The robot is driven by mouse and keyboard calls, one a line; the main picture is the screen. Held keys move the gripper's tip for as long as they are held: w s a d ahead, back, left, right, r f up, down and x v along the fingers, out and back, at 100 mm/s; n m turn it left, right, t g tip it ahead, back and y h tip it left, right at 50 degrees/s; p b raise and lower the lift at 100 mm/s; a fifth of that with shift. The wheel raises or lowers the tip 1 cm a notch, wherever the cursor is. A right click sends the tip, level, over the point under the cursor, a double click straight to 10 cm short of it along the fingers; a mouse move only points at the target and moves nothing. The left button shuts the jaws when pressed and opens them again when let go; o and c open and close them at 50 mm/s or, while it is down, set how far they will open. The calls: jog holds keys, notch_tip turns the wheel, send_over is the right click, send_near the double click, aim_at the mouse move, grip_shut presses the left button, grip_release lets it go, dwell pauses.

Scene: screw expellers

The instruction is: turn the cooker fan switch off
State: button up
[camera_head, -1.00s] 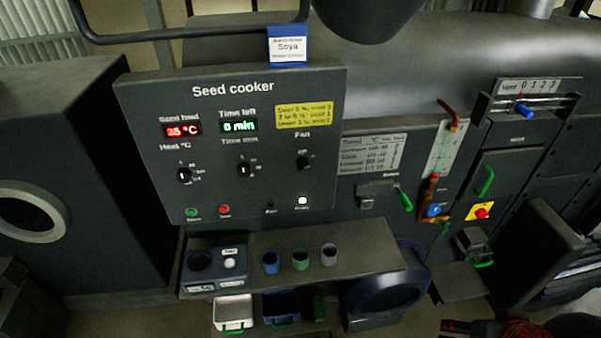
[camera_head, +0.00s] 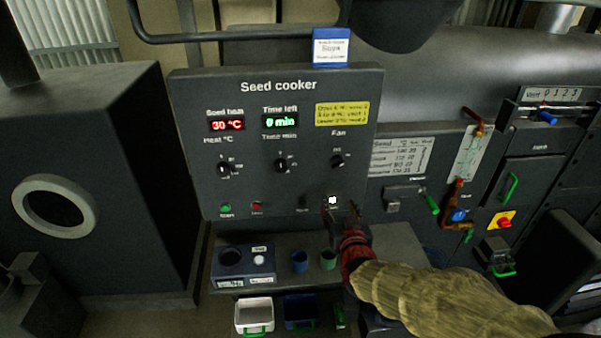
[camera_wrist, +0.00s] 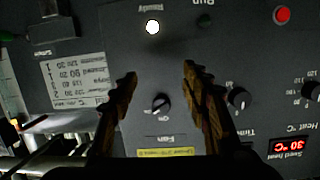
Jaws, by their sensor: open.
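The fan switch is a black rotary knob (camera_head: 337,161) under the "Fan" label, at the right of the seed cooker panel (camera_head: 280,185). In the wrist view the panel is upside down, and the fan knob (camera_wrist: 161,103) shows between the two fingers, with a white pointer line at a slant. My gripper (camera_head: 341,207) is in front of the panel's lower right, below the fan knob in the head view. In the wrist view my gripper (camera_wrist: 160,70) has its fingers apart with nothing between them. I cannot tell how far the fingertips are from the panel.
A lit white lamp (camera_head: 332,200) sits below the fan knob. The heat knob (camera_head: 224,169) and time knob (camera_head: 281,165) are to its left. A green-handled lever (camera_head: 432,204) is at right.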

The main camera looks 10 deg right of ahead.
aim_at(338, 167)
notch_tip(338, 167, up, 6)
jog(key=w+r+t, duration=0.1)
jog(key=t, duration=0.2)
jog(key=shift+h, duration=0.3)
jog(key=w, duration=0.5)
jog(key=w+d+b, duration=0.1)
jog(key=w, duration=0.1)
jog(key=shift+w+f, duration=0.15)
jog(key=shift+w, duration=0.25)
jog(key=shift+c, duration=1.4)
jog(key=c, duration=0.7)
jog(key=shift+c, duration=0.9)
